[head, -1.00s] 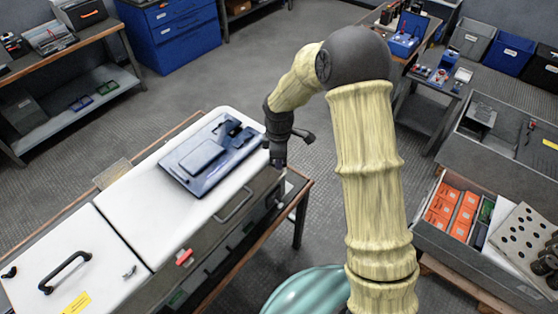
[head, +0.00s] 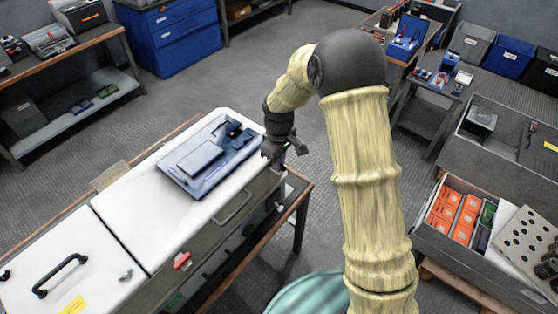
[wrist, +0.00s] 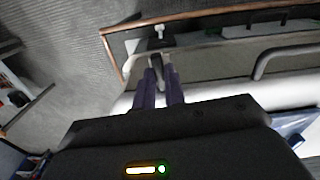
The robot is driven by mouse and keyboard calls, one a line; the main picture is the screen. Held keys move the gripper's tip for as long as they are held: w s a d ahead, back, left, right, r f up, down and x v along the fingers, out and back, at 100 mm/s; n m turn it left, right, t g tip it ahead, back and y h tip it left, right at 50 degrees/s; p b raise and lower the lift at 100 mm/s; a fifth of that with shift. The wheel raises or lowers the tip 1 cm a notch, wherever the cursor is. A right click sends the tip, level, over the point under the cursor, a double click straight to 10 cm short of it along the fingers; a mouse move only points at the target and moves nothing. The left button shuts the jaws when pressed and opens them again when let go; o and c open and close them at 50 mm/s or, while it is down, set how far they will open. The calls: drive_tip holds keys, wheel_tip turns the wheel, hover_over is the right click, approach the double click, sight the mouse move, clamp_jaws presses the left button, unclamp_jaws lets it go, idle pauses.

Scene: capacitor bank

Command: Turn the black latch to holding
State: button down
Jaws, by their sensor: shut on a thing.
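The black latch (wrist: 156,70) shows in the wrist view as a small dark piece between my two fingers, at the front edge of the white-topped cabinet. My gripper (wrist: 163,78) is shut on it. In the head view my gripper (head: 273,156) is at the cabinet's right end, beside its top corner. The latch cannot be made out there; my gripper covers that spot. The white-topped cabinet (head: 125,205) stands on a wood-edged bench.
A blue panel (head: 203,160) lies on the cabinet top close to my gripper. A bar handle (head: 234,207) and a red latch (head: 182,261) are on the cabinet front. An open drawer with orange boxes (head: 455,212) stands at right. Floor between is clear.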

drive_tip(key=shift+w+r, duration=0.1)
drive_tip(key=c, duration=1.7)
unclamp_jaws()
drive_tip(key=shift+c, duration=0.2)
drive_tip(key=shift+r, duration=0.1)
wheel_tip(320, 180, up, 17)
drive_tip(key=b, duration=0.2)
drive_tip(key=shift+b, duration=0.4)
drive_tip(key=s+d+f+m+t, duration=0.1)
drive_tip(key=s+d+f+m, duration=0.4)
drive_tip(key=s+d, duration=0.3)
drive_tip(key=s+d+f+m+t, duration=0.1)
drive_tip(key=s+d+f+m, duration=0.3)
drive_tip(key=s, duration=0.6)
drive_tip(key=d+m, duration=0.2)
drive_tip(key=d, duration=0.1)
drive_tip(key=shift+s+d+f+t, duration=0.2)
drive_tip(key=shift+d+f+t, duration=0.1)
drive_tip(key=shift+d+f, duration=0.1)
